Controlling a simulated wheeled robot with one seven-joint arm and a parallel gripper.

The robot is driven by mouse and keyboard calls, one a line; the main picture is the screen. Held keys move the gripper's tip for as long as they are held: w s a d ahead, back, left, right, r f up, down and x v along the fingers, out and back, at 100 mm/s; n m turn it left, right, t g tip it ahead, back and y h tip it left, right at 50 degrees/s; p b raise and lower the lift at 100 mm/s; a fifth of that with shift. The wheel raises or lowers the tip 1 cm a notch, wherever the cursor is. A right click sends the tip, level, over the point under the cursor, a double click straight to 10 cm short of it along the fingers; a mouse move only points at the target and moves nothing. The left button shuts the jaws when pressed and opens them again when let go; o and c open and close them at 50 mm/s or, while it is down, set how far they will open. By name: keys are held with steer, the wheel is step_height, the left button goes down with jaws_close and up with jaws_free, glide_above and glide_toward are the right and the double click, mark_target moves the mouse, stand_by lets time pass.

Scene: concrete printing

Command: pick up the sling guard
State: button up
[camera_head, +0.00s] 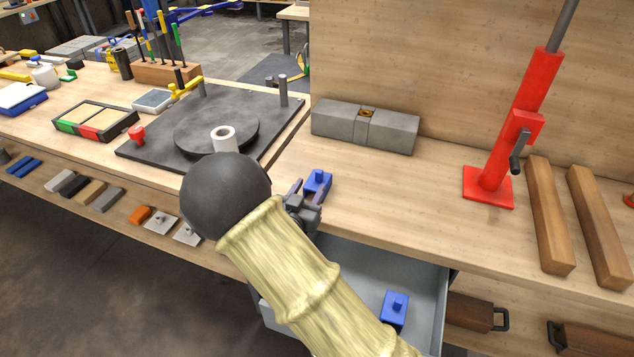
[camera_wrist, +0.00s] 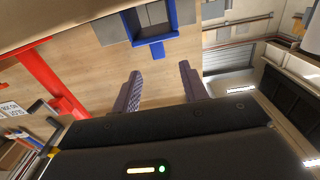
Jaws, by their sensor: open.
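A small blue piece with a raised knob, which looks like the sling guard (camera_head: 317,181), sits on the bench just beyond my gripper (camera_head: 309,190). A similar blue piece (camera_head: 394,309) lies in the open drawer below; I cannot tell for sure which of the two is the sling guard. In the wrist view my gripper (camera_wrist: 159,76) has its two fingers apart with nothing between them. A blue part (camera_wrist: 157,41) with grey faces shows ahead of the fingertips, apart from them. My arm hides part of the bench front and drawer.
A grey block (camera_head: 365,127) lies at the back panel. A red stand (camera_head: 505,140) and two wooden beams (camera_head: 550,215) are to the right. A dark plate (camera_head: 215,120) with posts is to the left. The grey drawer (camera_head: 425,275) sticks out below the bench edge.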

mark_target(318, 173)
steer(key=x, duration=0.5)
steer(key=shift+d+p, duration=0.1)
steer(key=shift+p, duration=0.3)
jaws_close()
